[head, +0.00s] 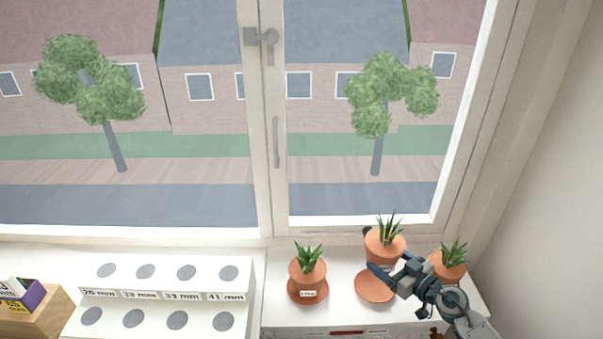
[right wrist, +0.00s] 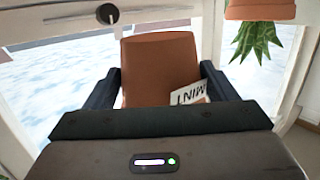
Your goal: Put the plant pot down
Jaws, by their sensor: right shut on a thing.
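My right gripper (head: 392,265) is shut on the middle plant pot (head: 384,246), a terracotta pot with a spiky green plant. In the right wrist view the pot (right wrist: 158,60) sits between the two dark fingers (right wrist: 160,75). A white label reading MINT (right wrist: 189,82) shows upside down on it. In the head view the pot appears upright, just behind and above an empty round terracotta saucer (head: 374,287). I cannot tell the exact gap below the pot. My left gripper is not in view.
A labelled potted plant (head: 307,270) stands on its saucer at left. Another pot (head: 448,265) stands at right, close to my right arm. The window (head: 350,220) is behind. A white rack with round holes (head: 160,295) and a wooden box (head: 35,312) are further left.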

